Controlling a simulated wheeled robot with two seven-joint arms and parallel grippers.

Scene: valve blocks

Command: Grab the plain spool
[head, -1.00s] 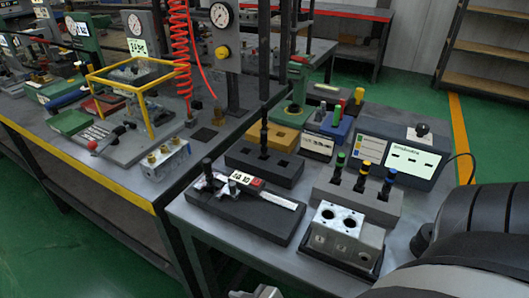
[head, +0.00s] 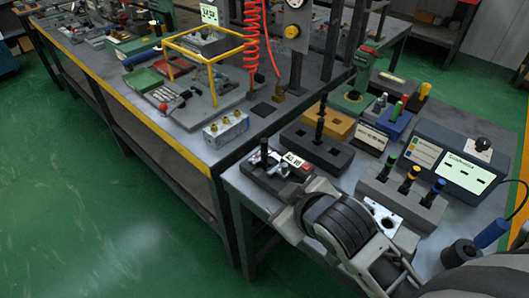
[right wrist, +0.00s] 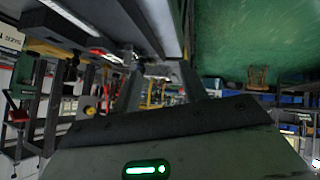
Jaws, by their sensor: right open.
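A plain dark spool (head: 320,122) with no coloured band stands upright in a dark block (head: 330,152) on the near table in the head view. Three spools with green, yellow and blue bands (head: 410,178) stand in a grey rack to its right. My right arm reaches in from the lower right, in front of the dark block and apart from it. Its gripper (right wrist: 160,70) is open and empty in the right wrist view, its two grey fingers spread apart. My left gripper is out of view.
A measuring tool lies on a dark tray (head: 268,180) left of my right arm, beside another upright dark post (head: 263,150). A metal valve block (head: 382,213) is partly hidden by the arm. A display box (head: 460,165) stands at the right.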

